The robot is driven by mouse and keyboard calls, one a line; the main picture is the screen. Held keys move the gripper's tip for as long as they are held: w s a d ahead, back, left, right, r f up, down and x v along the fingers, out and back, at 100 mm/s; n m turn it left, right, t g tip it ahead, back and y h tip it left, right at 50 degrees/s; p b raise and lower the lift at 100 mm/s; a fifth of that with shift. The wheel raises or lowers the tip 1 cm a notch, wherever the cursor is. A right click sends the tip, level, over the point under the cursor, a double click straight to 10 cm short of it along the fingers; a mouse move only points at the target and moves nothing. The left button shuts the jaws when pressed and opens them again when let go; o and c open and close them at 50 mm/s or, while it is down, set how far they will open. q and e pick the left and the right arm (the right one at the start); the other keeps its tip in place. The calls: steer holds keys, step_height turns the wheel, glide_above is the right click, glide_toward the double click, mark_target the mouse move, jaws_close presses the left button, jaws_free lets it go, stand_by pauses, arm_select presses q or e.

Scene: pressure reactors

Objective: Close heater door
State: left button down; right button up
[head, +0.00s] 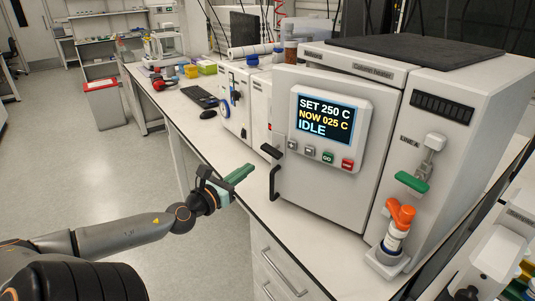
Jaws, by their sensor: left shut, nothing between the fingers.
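The heater (450,75) is a large white box on the bench at the right. Its heater door (325,190) faces me and carries a screen (324,118) reading SET 250 C, NOW 025 C, IDLE. A black handle (274,183) is at the door's lower left edge. The door is at or close to its frame; I cannot tell whether a narrow gap remains. My left gripper (249,169) has green fingers, shut and empty, left of the handle and apart from it in the picture. My right gripper is not in view.
Another white device (262,108) stands left of the heater. A mouse (208,114) and keyboard (199,96) lie farther back. An orange-capped bottle (396,225) stands at the heater's right front. Open floor lies left of the bench.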

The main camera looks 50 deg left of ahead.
arm_select(q)
steer(key=w+a+b, duration=0.1)
steer(key=w+a, duration=0.1)
steer(key=w, duration=0.8)
steer(key=shift+b, duration=0.3)
steer(key=shift+w+d, duration=0.1)
steer(key=shift+w, duration=0.05)
